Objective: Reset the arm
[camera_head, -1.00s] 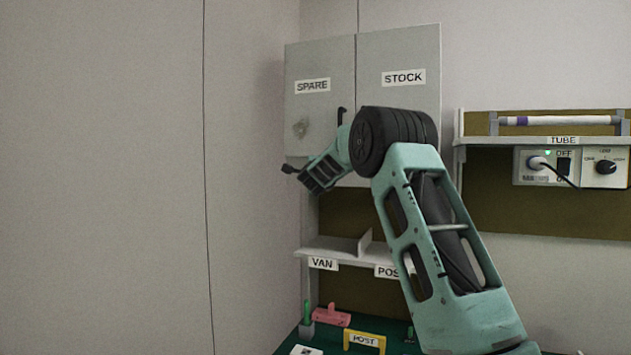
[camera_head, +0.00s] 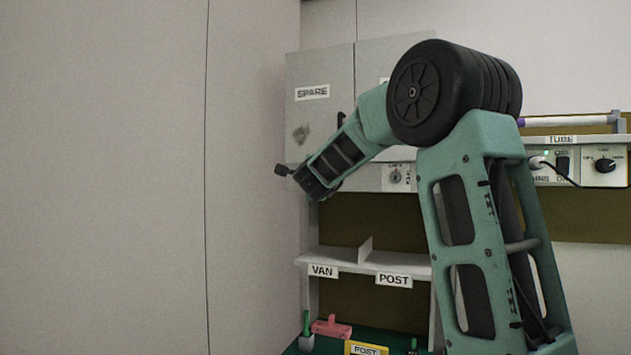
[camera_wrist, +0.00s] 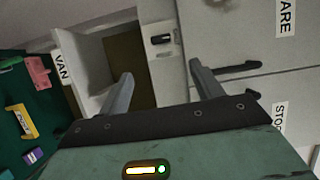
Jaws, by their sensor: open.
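My arm is raised and bent in front of the grey wall cabinet (camera_head: 318,70) in the head view. Its end points down and left, near the cabinet's lower left; the fingers are mostly hidden there. In the wrist view my gripper (camera_wrist: 161,88) is open, its two fingers wide apart with nothing between them. Beyond the fingers lie the shelf unit and the cabinet doors, turned sideways.
The shelf (camera_head: 350,262) with VAN and POST labels is below the cabinet. A pink object (camera_head: 331,328) and a yellow POST piece (camera_head: 366,348) are on the green surface. A TUBE shelf (camera_head: 560,140) and control box (camera_head: 603,166) are at right. The left wall is bare.

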